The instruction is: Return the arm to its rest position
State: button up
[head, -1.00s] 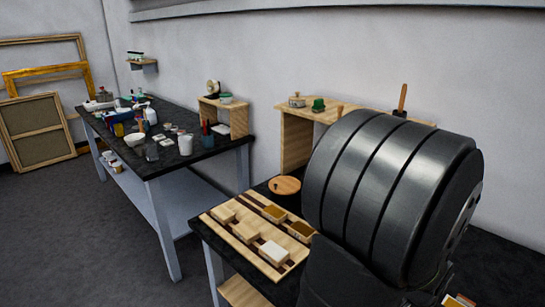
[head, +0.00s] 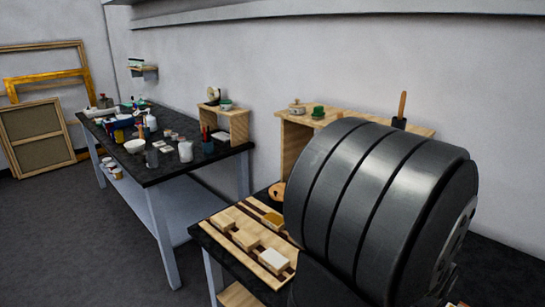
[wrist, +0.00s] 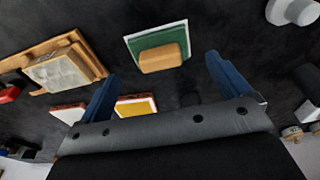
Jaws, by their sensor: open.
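My gripper (wrist: 161,66) shows in the wrist view as two blue fingers set wide apart. It is open, with nothing between the fingers. It hangs over a dark surface. In the head view my large dark ribbed arm link fills the right front, and the gripper is hidden there.
In the head view a striped wooden board (head: 224,236) with small blocks lies left of my arm. A wooden shelf stand (head: 291,140) is behind it. A cluttered table (head: 150,175) stands further left. In the wrist view a framed pale piece (wrist: 60,70) lies left.

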jog(key=f, duration=0.5)
jog(key=shift+w+d, duration=0.2)
jog(key=shift+w, duration=0.05)
notch_tip(320, 180, up, 5)
jog(key=shift+d+f, duration=0.1)
jog(key=shift+f, duration=0.05)
jog(key=s+d+r, duration=0.2)
jog(key=s+r, duration=0.5)
jog(key=s, duration=0.4)
jog(key=w+a+n, duration=0.1)
jog(key=w+a, duration=0.3)
jog(key=w, duration=0.6)
jog(key=w+a+f+n, duration=0.1)
jog(key=w+a, duration=0.3)
jog(key=w, duration=0.5)
jog(key=w+a+n, duration=0.1)
jog(key=w+a, duration=0.4)
jog(key=w, duration=0.5)
jog(key=shift+w+f+n, duration=0.3)
jog(key=shift+f, duration=0.1)
